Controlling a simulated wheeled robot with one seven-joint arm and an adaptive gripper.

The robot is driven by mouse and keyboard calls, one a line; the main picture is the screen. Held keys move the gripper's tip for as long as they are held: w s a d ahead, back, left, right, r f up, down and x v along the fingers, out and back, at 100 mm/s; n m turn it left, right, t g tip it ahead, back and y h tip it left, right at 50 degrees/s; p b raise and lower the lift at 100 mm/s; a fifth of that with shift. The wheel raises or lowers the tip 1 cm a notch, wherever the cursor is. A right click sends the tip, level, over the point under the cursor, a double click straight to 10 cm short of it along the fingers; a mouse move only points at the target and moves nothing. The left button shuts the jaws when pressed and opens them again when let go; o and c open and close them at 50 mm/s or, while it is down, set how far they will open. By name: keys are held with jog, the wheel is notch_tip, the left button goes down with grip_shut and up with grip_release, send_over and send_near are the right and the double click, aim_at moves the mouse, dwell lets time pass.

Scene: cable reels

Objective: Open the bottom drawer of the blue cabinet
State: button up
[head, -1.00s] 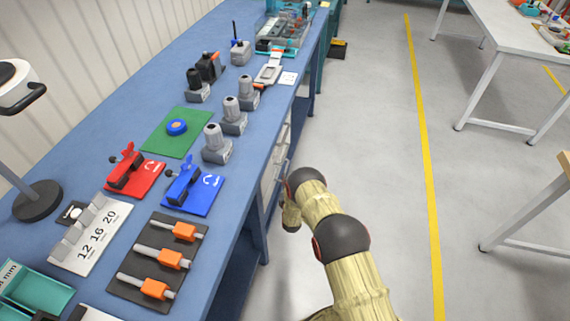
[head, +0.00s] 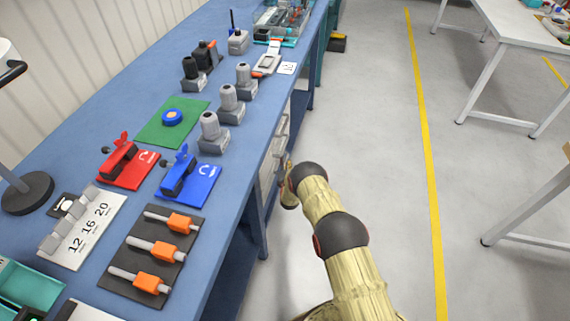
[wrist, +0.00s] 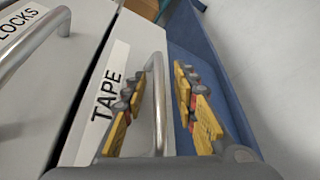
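The drawer unit (head: 268,172) has light grey fronts and sits under the blue bench, left of my arm in the head view. In the wrist view, a drawer front labelled TAPE (wrist: 132,50) lies beside one whose label reads LOCKS (wrist: 22,60), and the blue frame (wrist: 205,45) is on the TAPE drawer's far side. The TAPE drawer has a metal bar handle (wrist: 160,105). My gripper (wrist: 166,80) is open, with one finger on each side of this handle. I cannot tell whether either finger touches it. Both drawers look closed. In the head view my gripper is mostly hidden.
The blue bench top (head: 110,100) holds a red fixture (head: 126,167), a blue fixture (head: 190,182) and several grey and orange parts. A bench leg (head: 254,225) stands near my arm. The grey floor right of my arm is clear up to white tables (head: 515,45).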

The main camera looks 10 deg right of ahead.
jog(key=shift+c, duration=0.9)
grip_shut()
